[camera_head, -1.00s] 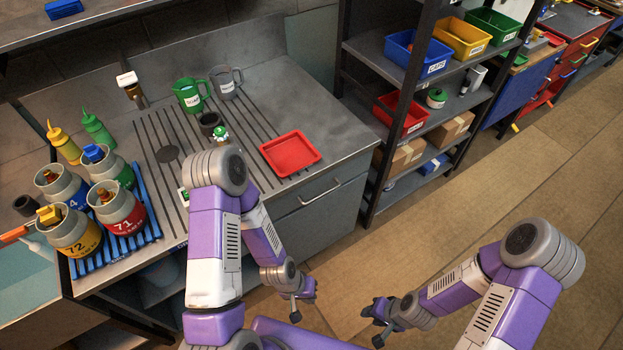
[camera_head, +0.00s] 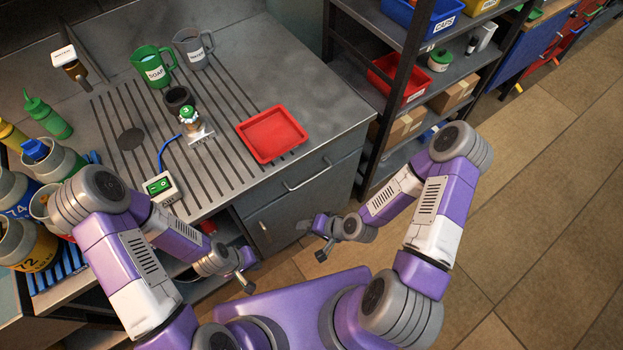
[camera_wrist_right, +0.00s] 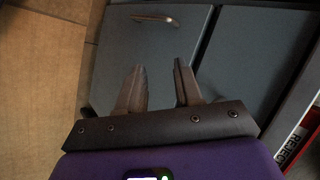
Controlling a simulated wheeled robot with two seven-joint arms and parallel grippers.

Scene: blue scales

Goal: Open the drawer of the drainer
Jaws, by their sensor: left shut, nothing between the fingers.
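The drainer (camera_head: 225,172) is a grey grooved counter over a grey cabinet. Its drawer (camera_head: 335,162) looks shut, with a metal bar handle (camera_head: 308,174) across the front. A small upright handle (camera_head: 264,228) is on the panel below. My right gripper (camera_head: 318,238) is below and slightly right of the drawer handle in the head view, touching nothing visible. In the right wrist view it (camera_wrist_right: 160,82) is open and empty, facing grey panels. A metal handle (camera_wrist_right: 155,18) lies beyond its fingertips; I cannot tell which one. My left gripper (camera_head: 246,280) is shut and empty, low before the cabinet.
A red tray (camera_head: 271,134), a green jug (camera_head: 152,66), a grey jug (camera_head: 193,46) and a switch box (camera_head: 160,187) stand on the counter. Several numbered canisters (camera_head: 28,246) are at left. A dark shelf rack (camera_head: 395,95) stands right of the cabinet. Floor is clear at right.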

